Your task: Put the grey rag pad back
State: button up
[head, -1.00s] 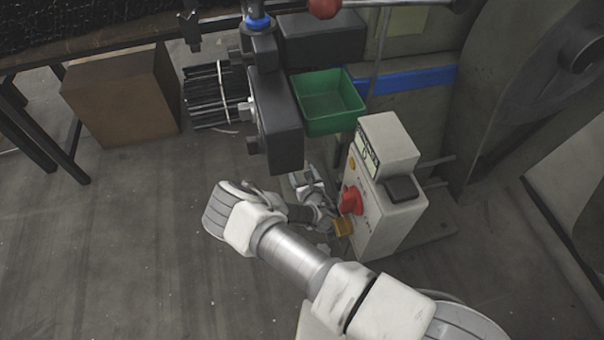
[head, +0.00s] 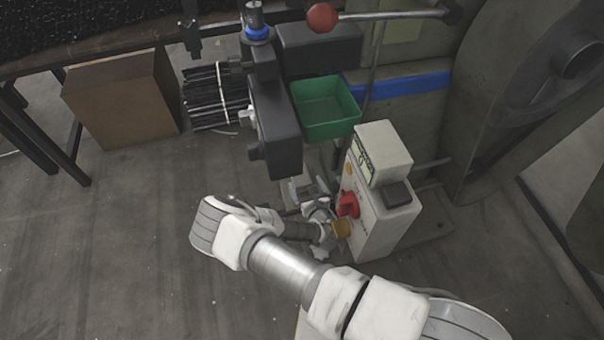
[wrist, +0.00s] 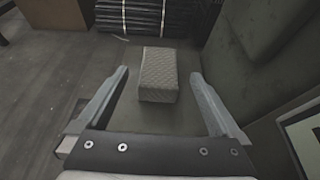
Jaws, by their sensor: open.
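The grey rag pad (wrist: 158,75), a small block with a quilted surface, lies on a dark flat surface in the wrist view. It sits ahead of my gripper (wrist: 160,76), roughly centred between the two spread fingers. The fingers are open and empty, with a gap on each side of the pad. I cannot tell whether the fingertips are down at its level. In the head view my gripper (head: 308,188) is low, between the dark press body and the control box. The pad cannot be made out there.
A white control box (head: 378,200) with a red knob stands close right of my gripper. The dark press body (head: 277,130) and a green bin (head: 325,112) are above it. Floor at left is clear.

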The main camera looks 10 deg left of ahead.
jog(key=p+v, duration=0.1)
jog(key=v, duration=0.4)
jog(key=shift+s+d, duration=0.1)
jog(key=shift+s, duration=0.15)
dwell(0.3)
